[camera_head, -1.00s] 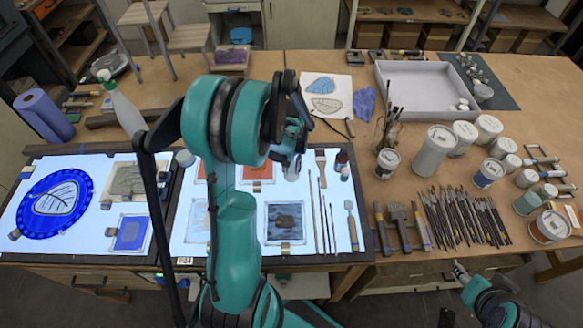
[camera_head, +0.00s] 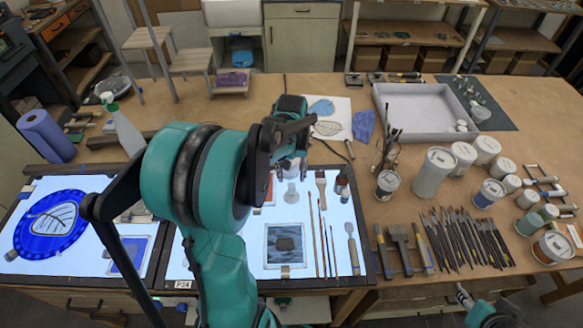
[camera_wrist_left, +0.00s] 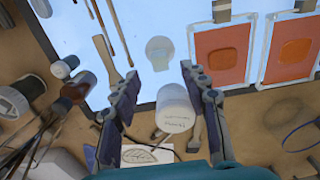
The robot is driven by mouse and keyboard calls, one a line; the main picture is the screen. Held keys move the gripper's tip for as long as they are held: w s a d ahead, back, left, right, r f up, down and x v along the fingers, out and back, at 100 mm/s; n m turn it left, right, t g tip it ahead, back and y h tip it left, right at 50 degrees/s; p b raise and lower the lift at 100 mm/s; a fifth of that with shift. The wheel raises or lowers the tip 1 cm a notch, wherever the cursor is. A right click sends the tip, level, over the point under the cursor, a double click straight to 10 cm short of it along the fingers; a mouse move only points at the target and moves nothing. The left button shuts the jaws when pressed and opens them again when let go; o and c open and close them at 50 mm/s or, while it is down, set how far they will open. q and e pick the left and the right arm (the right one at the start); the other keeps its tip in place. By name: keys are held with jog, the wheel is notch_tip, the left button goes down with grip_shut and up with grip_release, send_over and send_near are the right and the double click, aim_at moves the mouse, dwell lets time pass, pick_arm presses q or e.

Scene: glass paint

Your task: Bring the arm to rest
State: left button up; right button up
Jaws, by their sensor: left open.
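My left gripper (camera_head: 290,165) is over the back edge of the light table (camera_head: 345,262); my own arm hides most of it in the head view. In the left wrist view its two fingers (camera_wrist_left: 160,88) are apart. A white jar with writing on its lid (camera_wrist_left: 175,106) shows between and below them, with no clear contact. A pale round-topped piece (camera_wrist_left: 158,52) lies on the lit surface; it also shows in the head view (camera_head: 291,192). My right gripper (camera_head: 464,294) is low at the front right, small and blurred, off the table's front edge.
A shallow grey tray (camera_head: 425,130) is at the back right.

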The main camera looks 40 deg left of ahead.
pick_arm(q)
jog(key=shift+r, duration=1.65)
jog(key=shift+d, duration=0.1)
jog(key=shift+d+f+b, duration=0.15)
jog(key=shift+d+b, duration=0.2)
jog(key=s+d+f+m+t+b, duration=0.2)
jog(key=d+f+b, duration=0.1)
jog(key=d, duration=0.3)
jog(key=s+d+f+m+t+b, duration=0.2)
jog(key=s+d+f+m+b, duration=0.1)
jog(key=d+b, duration=0.2)
jog(key=s+d+f+m+t+b, duration=0.3)
jog(key=d+b, duration=0.1)
jog(key=d, duration=0.3)
jog(key=shift+s+b, duration=0.1)
jog(key=shift+b, duration=0.3)
